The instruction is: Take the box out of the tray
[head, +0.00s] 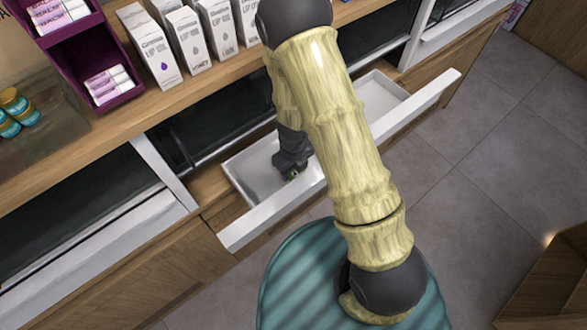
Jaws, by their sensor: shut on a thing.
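My gripper (291,172) reaches down into the left white tray (243,165) in the pulled-out drawer. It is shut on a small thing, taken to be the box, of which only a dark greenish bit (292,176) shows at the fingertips. The fingers hide the rest of it. I cannot tell whether it touches the tray floor or hangs just above it. My arm covers the right part of this tray.
The drawer's white front (272,217) borders the tray on the near side. A second white tray (382,95) lies to the right, behind my arm. Several lip oil cartons (188,42) and a purple display stand (88,62) stand on the wooden counter above.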

